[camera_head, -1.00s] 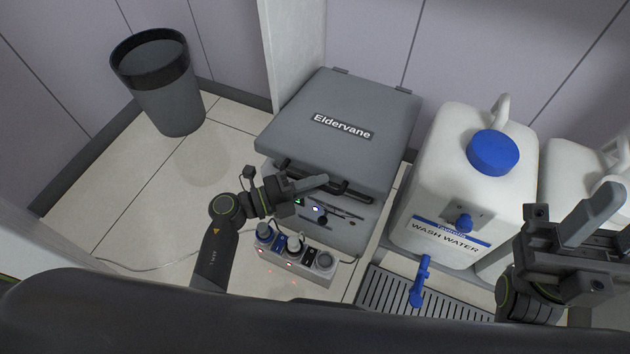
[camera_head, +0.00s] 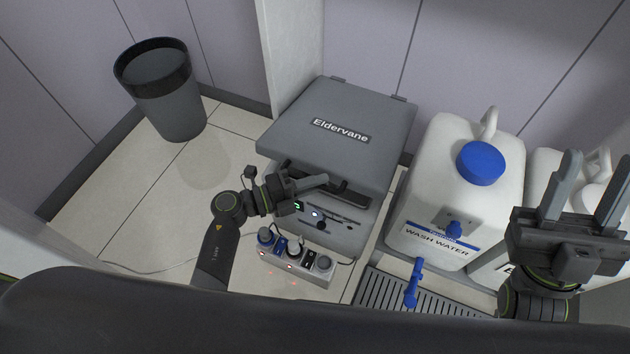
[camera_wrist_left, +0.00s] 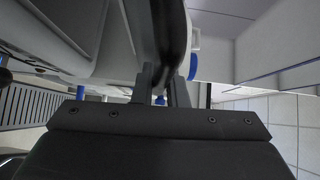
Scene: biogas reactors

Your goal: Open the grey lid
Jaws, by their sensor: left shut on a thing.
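The grey lid (camera_head: 345,145), labelled "Eldervane", covers the top of a grey boxy unit (camera_head: 345,232). It looks down or nearly down; I cannot tell whether its front edge is slightly raised. A dark handle (camera_head: 352,195) runs along its front. My left gripper (camera_head: 318,183) is at the left part of this handle. In the left wrist view a dark bar, the handle (camera_wrist_left: 170,35), passes between the fingers (camera_wrist_left: 164,85), which are shut on it. My right gripper (camera_head: 590,195) is open and empty at the right, in front of white containers, fingers pointing up.
A white wash water container (camera_head: 468,190) with a blue cap stands right of the unit, above a drain grate (camera_head: 385,292). A dark bin (camera_head: 170,95) stands at the back left. Floor between is clear.

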